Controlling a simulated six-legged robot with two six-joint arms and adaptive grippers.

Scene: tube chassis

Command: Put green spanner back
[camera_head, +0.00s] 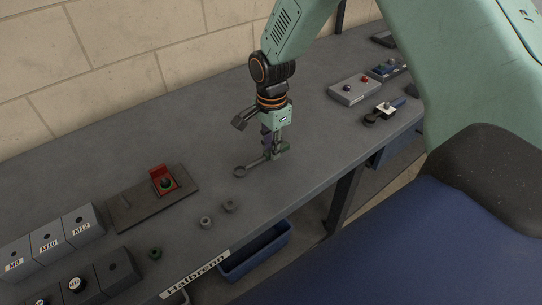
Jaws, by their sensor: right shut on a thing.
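My right gripper (272,150) points down over the middle of the grey bench. It is shut on a spanner (255,164), whose grey shaft and ring end reach out to the left and toward the front. A green part shows at the fingers; I cannot tell where the gripper ends and the spanner's green begins. The spanner is at or just above the bench top; I cannot tell if it touches. My left gripper is not in view.
Loose nuts (230,205) lie near the front edge. Labelled grey blocks (46,242) stand at far left. A button box (354,90) stands at right. A blue bin (257,252) is below.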

